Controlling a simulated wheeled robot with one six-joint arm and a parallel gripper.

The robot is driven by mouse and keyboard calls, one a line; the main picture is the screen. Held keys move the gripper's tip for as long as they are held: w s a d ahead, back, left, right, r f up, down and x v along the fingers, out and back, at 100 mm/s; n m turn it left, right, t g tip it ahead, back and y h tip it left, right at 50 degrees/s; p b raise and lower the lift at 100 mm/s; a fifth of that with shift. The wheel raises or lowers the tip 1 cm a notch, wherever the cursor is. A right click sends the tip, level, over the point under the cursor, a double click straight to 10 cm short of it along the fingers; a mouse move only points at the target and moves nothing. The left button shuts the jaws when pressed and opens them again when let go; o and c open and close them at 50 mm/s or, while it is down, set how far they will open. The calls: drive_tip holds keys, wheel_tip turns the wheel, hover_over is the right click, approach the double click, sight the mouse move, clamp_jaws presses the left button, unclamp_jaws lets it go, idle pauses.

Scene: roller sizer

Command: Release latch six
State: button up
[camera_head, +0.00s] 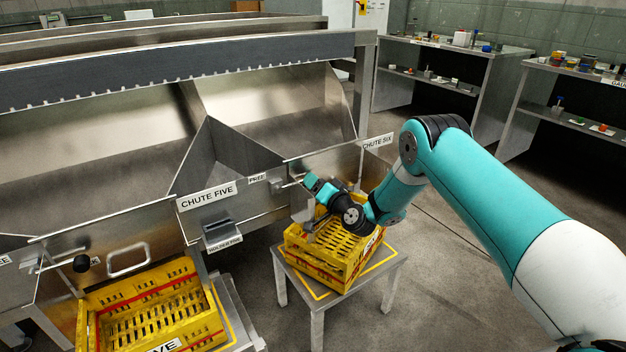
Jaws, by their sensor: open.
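The steel chute front labelled CHUTE SIX (377,142) is at the centre right of the head view. A thin metal latch bar (286,184) shows on this front, just right of a small label reading FREE. My gripper (299,203) is at the front's lower left part, close to the bar and above a yellow crate. It is open. My wrist hides part of the front and most of what lies between the fingers, so I cannot tell whether they touch the latch. No latch knob is visible there.
The yellow slatted crate (319,257) stands on a small metal table (352,291) under chute six. Chute five's panel (207,195) and another yellow crate (150,309) are to the left. Shelves (455,68) with small items stand behind. Floor right of the table is clear.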

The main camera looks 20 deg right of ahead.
drive_tip(key=shift+x, duration=1.3)
clamp_jaws()
